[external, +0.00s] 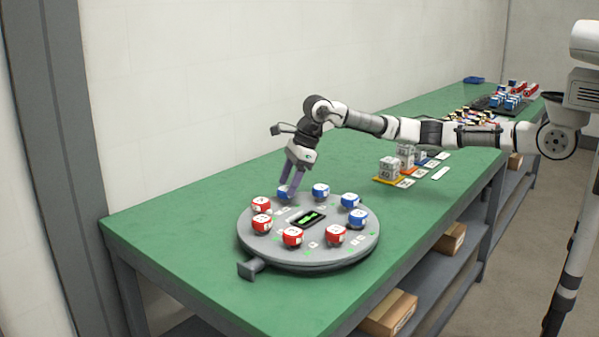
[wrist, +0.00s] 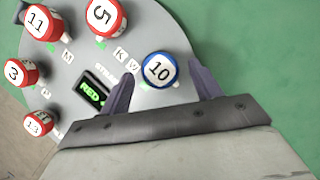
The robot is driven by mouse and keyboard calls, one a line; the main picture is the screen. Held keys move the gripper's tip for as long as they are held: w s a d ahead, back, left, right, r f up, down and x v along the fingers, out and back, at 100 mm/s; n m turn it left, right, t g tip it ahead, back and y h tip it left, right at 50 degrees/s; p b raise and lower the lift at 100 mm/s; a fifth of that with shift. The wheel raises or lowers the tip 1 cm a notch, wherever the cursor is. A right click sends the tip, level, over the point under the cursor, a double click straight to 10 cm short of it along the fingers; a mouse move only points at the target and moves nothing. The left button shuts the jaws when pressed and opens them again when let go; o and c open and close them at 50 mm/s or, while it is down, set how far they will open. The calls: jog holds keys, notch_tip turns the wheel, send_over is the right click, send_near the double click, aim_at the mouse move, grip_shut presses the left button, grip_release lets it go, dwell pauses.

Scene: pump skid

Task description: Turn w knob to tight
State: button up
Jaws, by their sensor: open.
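The w knob is a blue knob with a white top marked 10 (wrist: 160,70). A "W" label lies beside it in the wrist view. In the external view the blue knob (external: 284,192) sits on the far-left rim of a round grey turntable (external: 310,258). My gripper (wrist: 160,78) is open, with one finger on each side of this knob in the wrist view. In the external view my gripper (external: 290,191) points down at the knob. I cannot tell whether the fingers touch it. The knob's pointer and tight mark are not readable.
Red knobs 5 (wrist: 103,14) and 11 (wrist: 41,22) are near it. Other red and blue knobs ring a display (external: 309,219) reading "RED" in part. The turntable has a front-left handle (external: 251,268). The green bench (external: 180,225) is clear to the left; stacked boxes (external: 390,168) stand farther back.

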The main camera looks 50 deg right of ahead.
jog(key=shift+w+a+f, duration=0.15)
jog(key=shift+a+f, duration=0.05)
jog(key=shift+f, duration=0.45)
jog(key=c, duration=1)
